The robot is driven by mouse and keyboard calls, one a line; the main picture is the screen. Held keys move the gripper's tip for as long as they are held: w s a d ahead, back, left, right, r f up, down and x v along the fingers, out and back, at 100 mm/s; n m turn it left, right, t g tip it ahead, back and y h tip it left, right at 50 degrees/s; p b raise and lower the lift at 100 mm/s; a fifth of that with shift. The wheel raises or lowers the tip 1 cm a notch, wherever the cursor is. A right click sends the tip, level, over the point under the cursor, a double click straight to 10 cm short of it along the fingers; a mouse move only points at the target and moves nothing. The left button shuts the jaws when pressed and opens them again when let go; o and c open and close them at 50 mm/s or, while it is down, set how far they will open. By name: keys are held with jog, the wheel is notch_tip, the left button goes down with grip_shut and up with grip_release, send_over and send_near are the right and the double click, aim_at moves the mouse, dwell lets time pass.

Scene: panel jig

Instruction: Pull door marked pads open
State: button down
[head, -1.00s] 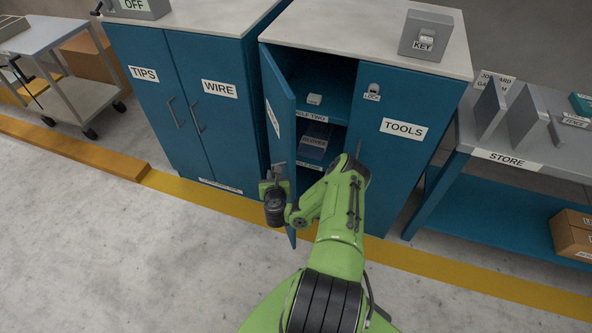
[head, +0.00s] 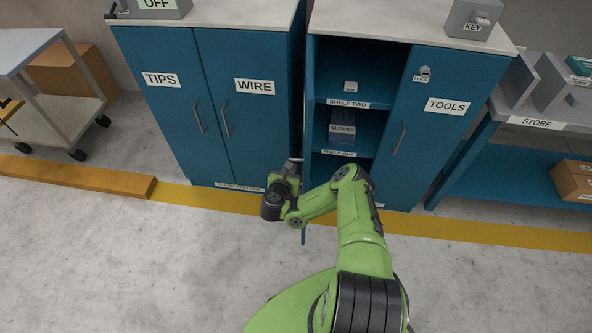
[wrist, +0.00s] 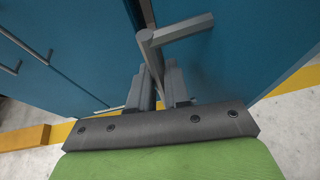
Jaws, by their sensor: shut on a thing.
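The left door (head: 304,228) of the right blue cabinet stands swung out, nearly edge-on in the head view; its label cannot be read there. In the wrist view its blue face (wrist: 245,55) fills the right side. A grey bar handle (wrist: 180,28) rises between my fingers. My gripper (wrist: 160,88) is shut on this handle. In the head view my gripper (head: 292,164) is at the door's outer edge, partly hidden by my wrist.
The TOOLS door (head: 425,140) beside the opening is shut. The TIPS and WIRE cabinet (head: 205,120) stands close on the left, doors shut. A yellow floor line (head: 470,233) runs along the front. A STORE bench (head: 560,130) is at right. Grey floor in front is clear.

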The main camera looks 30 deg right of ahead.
jog(key=shift+w+d+r, duration=0.15)
jog(key=shift+d+r, duration=0.05)
jog(key=c, duration=1.2)
grip_release()
jog(key=shift+f, duration=0.1)
jog(key=shift+o, duration=0.2)
jog(key=shift+a, duration=0.1)
jog(key=shift+s+a, duration=0.2)
jog(key=p+v, duration=1.4)
jog(key=v, duration=0.1)
jog(key=shift+r+p, duration=0.25)
jog(key=shift+p, duration=0.15)
